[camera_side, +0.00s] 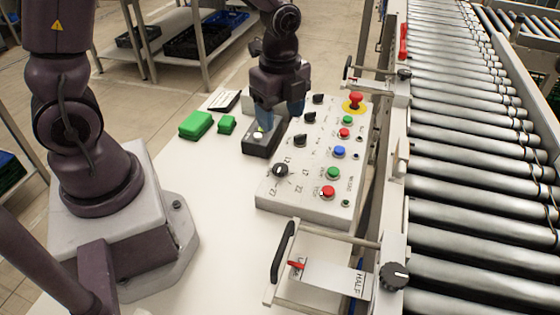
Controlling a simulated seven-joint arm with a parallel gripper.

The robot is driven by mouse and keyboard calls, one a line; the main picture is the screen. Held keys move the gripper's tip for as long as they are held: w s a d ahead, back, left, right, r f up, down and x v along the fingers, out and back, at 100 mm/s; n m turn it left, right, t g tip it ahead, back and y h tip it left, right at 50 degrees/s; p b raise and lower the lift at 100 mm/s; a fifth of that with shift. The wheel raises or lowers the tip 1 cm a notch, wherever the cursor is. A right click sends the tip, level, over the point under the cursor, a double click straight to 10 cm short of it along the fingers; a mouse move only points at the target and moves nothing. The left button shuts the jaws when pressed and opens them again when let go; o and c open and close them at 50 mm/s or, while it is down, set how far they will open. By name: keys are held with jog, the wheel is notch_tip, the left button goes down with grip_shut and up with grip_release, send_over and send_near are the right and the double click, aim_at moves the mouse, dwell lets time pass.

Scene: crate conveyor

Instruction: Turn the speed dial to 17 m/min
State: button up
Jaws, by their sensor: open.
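The speed dial (281,170) is a black knob at the near left of the sloped grey control panel (312,203). Small printed numbers surround it, partly too small to read, and I cannot tell which one its pointer marks. My gripper (280,113) points down with its fingers apart and nothing visible between them. It is over the far left edge of the panel, beyond the dial and apart from it. A small black box (264,149) with a light button on top lies just below the gripper, partly hidden by a finger.
More black knobs, coloured buttons and a red emergency stop (355,101) sit on the panel. Green blocks (196,125) lie left of the gripper. A handled bracket (318,262) stands in front of the panel. The roller conveyor (470,170) runs along the right. The white table's (215,230) near part is clear.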

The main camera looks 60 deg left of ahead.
aim_at(280, 167)
notch_tip(280, 167, down, 13)
jog(key=shift+r, duration=0.15)
dwell(0.4)
jog(key=c, duration=0.9)
